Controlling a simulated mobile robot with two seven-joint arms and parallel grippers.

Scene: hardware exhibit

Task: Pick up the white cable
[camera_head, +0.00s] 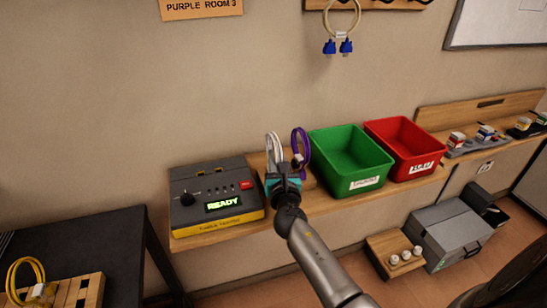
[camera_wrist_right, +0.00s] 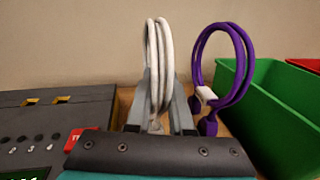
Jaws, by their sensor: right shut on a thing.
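The white cable (camera_head: 273,150) is a coiled loop standing upright at the back of the wooden shelf, between the tester box and the green bin. It also shows in the right wrist view (camera_wrist_right: 158,62), rising between my gripper's two grey fingers. My right gripper (camera_head: 280,173) is shut on the white cable; in the right wrist view (camera_wrist_right: 160,108) a finger stands on each side of it. The cable's lower end is hidden behind the gripper body. My left gripper is not in view.
A purple cable (camera_head: 301,145) stands close to the right of the white one. The tester box (camera_head: 188,205) reads READY at left. Green (camera_head: 350,160) and red (camera_head: 405,150) bins are on the right. A black table (camera_head: 110,240) with a yellow cable (camera_head: 22,275) is at lower left.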

